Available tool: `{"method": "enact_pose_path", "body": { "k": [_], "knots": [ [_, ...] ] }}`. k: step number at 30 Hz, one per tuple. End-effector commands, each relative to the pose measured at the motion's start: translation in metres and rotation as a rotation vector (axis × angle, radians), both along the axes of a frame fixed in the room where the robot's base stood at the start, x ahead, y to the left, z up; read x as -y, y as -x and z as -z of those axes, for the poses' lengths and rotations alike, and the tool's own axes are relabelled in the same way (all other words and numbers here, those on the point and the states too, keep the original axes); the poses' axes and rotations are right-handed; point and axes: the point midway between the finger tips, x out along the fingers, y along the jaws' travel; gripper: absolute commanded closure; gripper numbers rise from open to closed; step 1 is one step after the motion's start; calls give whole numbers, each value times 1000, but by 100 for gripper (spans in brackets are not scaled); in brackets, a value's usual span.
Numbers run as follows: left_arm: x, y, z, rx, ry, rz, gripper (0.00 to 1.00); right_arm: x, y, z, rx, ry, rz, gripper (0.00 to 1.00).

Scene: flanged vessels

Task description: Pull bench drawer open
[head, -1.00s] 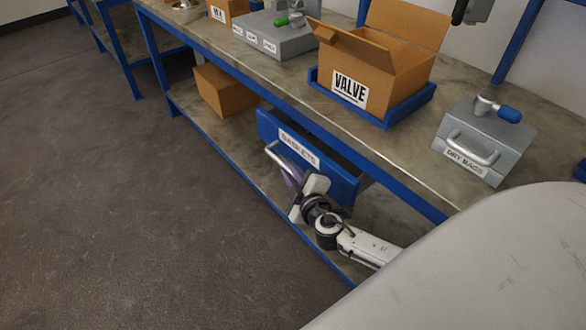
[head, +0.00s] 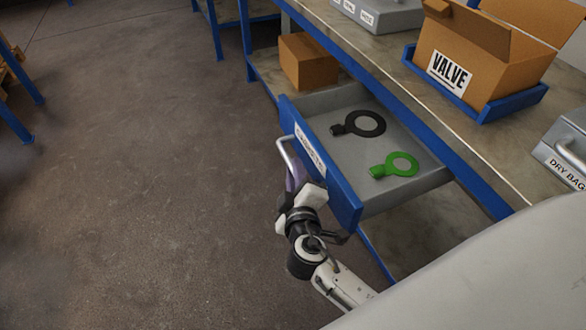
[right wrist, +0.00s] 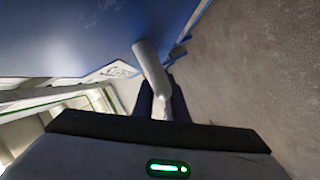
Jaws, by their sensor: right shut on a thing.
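The bench drawer (head: 352,208) has a blue front with a white label and a grey tray, and it stands well out from under the bench. Its bar handle (head: 284,155) is on the outer face. My right gripper (head: 291,178) is shut on the handle near its lower end; the fingers partly hide it. In the right wrist view, the handle (right wrist: 150,65) runs between the fingers in front of the blue drawer face. A black ring gasket (head: 366,124) and a green ring gasket (head: 402,164) lie flat inside the drawer. My left gripper is not in view.
On the bench top (head: 395,88) stand a VALVE cardboard box (head: 447,72) in a blue tray and a grey DRY BAGS case (head: 567,150). A plain cardboard box (head: 308,62) sits on the lower shelf. The floor (head: 150,180) left of the drawer is clear.

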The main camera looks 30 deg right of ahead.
Motion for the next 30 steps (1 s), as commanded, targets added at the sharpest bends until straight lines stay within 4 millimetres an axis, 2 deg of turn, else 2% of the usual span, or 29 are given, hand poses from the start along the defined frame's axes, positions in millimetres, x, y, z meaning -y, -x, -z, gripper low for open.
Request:
{"method": "enact_pose_path", "body": {
  "k": [13,14,17,30],
  "knots": [
    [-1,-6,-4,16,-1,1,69,0,2,-1,1,1,9,100],
    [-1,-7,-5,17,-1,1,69,0,2,-1,1,1,9,86],
    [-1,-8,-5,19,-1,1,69,0,2,-1,1,1,9,69],
    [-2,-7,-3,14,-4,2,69,-3,3,-1,0,1,7,69]
  ]
}}
